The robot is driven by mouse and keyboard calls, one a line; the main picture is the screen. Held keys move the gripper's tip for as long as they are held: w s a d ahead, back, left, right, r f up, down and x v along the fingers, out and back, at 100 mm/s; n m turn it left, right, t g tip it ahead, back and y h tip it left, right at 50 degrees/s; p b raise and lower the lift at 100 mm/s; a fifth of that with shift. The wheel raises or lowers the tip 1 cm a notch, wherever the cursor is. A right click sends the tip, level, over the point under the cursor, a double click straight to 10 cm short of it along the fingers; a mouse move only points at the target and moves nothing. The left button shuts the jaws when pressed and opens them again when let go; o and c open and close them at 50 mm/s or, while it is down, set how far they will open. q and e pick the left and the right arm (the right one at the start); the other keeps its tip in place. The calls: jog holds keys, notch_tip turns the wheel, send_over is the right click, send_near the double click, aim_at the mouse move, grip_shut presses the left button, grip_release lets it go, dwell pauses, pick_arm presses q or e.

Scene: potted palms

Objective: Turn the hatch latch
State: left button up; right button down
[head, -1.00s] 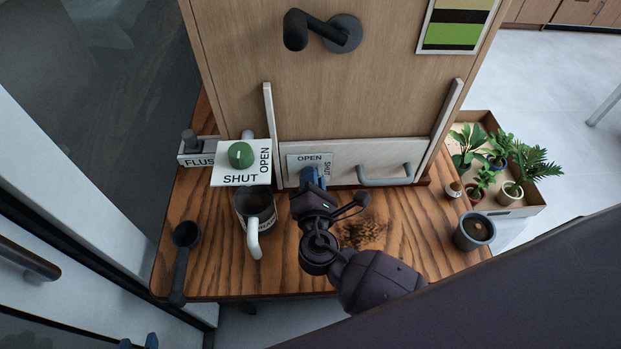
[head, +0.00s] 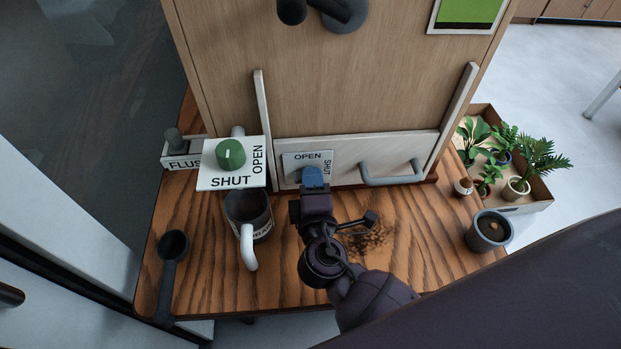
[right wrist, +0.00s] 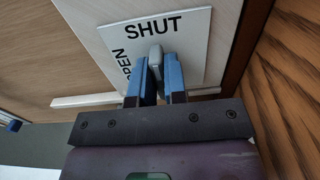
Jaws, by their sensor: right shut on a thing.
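The hatch is a pale low panel (head: 345,152) with a grey bar handle (head: 392,175), set between two light upright rails and down at the tabletop. Its white latch plate (head: 293,161) reads OPEN along the top and SHUT down the right side. In the right wrist view the grey latch knob (right wrist: 156,53) stands between the blue fingers of my right gripper (right wrist: 165,65), which are shut on it. In the head view my right gripper (head: 313,177) covers the knob, so which label it points to is hard to tell.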

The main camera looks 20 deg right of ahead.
dwell(0.5)
jog(key=c, duration=1.2)
grip_release()
jog(key=shift+o, duration=0.2)
jog(key=shift+s, duration=0.1)
jog(key=v, duration=1)
jog(key=shift+s, duration=0.35)
